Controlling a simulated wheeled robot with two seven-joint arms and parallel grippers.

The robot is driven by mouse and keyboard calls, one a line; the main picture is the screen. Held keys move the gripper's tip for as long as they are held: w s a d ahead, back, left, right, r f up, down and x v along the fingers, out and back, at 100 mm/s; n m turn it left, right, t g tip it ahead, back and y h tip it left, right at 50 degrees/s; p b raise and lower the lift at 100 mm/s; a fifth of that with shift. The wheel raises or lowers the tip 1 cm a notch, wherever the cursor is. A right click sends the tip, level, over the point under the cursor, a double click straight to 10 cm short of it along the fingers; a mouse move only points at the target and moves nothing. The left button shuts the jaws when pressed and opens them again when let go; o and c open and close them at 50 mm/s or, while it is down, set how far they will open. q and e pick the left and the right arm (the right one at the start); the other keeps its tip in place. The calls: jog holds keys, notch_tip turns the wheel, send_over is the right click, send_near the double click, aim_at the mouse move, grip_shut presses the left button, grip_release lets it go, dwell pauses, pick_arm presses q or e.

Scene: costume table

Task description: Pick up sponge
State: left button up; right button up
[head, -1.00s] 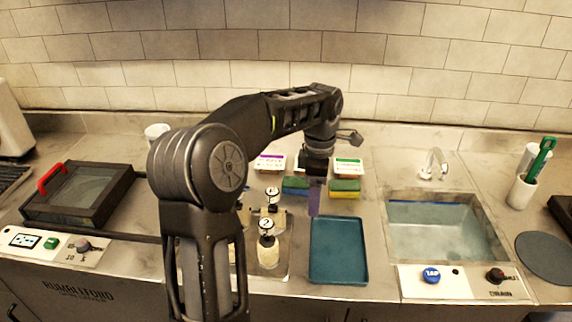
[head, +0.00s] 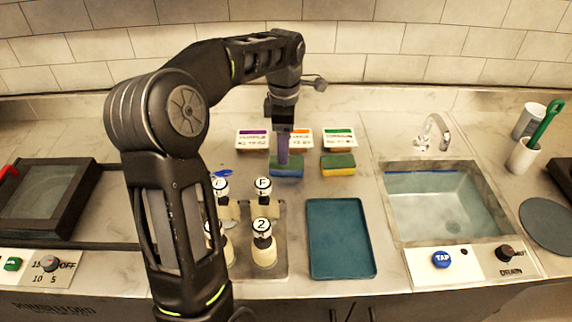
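A sponge with a green top and blue lower part (head: 291,170) lies on the counter behind the tray. A second sponge, green over yellow (head: 338,164), lies to its right. My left gripper (head: 283,155) points down at the green-and-blue sponge. Its narrow purple tip overlaps that sponge's left part in the head view. I cannot tell whether it touches the sponge or whether the fingers are open or shut. My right gripper is not in view.
A teal tray (head: 341,240) lies in front of the sponges. Labelled containers (head: 340,138) stand behind them. Several white-topped bottles (head: 263,245) stand left of the tray, near my arm. A sink (head: 447,205) is at the right.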

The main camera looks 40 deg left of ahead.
pick_arm(q)
jog(key=shift+f, duration=0.95)
jog(key=shift+f, duration=0.1)
jog(key=f, duration=0.1)
jog(key=f+p, duration=0.1)
jog(key=f, duration=0.2)
jog(key=shift+w+d+p, duration=0.1)
jog(key=shift+w+p, duration=0.15)
jog(key=shift+p, duration=0.05)
jog(key=shift+f, duration=0.5)
jog(key=shift+c, duration=0.3)
jog(key=c, duration=1.3)
jog(key=shift+c, duration=0.2)
jog(key=shift+r, duration=0.1)
